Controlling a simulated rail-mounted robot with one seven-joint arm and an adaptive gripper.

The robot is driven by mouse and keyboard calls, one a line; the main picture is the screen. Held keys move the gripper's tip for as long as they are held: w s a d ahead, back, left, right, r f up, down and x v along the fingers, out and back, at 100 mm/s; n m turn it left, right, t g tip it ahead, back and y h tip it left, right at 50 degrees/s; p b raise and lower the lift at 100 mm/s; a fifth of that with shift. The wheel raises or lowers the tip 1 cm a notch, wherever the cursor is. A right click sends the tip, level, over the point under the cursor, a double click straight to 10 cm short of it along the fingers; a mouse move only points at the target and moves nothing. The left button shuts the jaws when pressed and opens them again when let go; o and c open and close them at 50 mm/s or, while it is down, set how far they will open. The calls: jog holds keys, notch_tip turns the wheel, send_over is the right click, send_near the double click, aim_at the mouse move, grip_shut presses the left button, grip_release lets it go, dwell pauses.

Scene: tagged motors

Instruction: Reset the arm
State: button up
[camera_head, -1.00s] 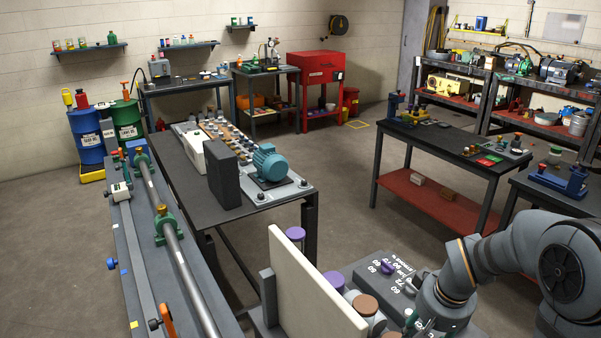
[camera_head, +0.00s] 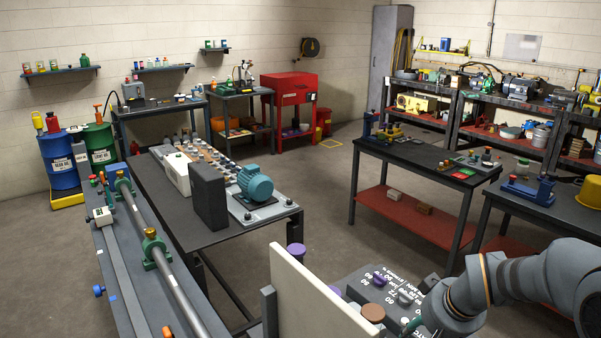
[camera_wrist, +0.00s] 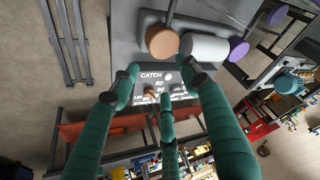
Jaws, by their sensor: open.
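My arm (camera_head: 515,275) reaches in from the lower right in the head view, over a dark numbered block (camera_head: 385,282). My gripper shows in the wrist view as green fingers (camera_wrist: 160,90), spread open with nothing between them. Past the fingertips is the dark surface with white lettering, including "CATCH" (camera_wrist: 152,76), and small knobs. A brown-capped cylinder (camera_wrist: 162,41) and a white cylinder (camera_wrist: 205,47) lie just beyond the fingers in the wrist view. In the head view the fingers are hidden by the lower edge and my wrist.
A cream upright panel (camera_head: 315,300) stands left of the block, with a purple-capped item (camera_head: 296,250) behind it. A bench (camera_head: 165,205) holds a teal motor (camera_head: 255,184). A black table with a red shelf (camera_head: 405,213) stands behind my arm. Open floor (camera_head: 325,210) lies between.

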jog(key=f, duration=0.1)
jog(key=a+f+b, duration=0.1)
jog(key=shift+s+f+m+y, duration=0.3)
jog(key=shift+s+f+m, duration=0.05)
jog(key=shift+m, duration=0.05)
jog(key=shift+d, duration=0.1)
jog(key=shift+w, duration=0.1)
dwell(1.5)
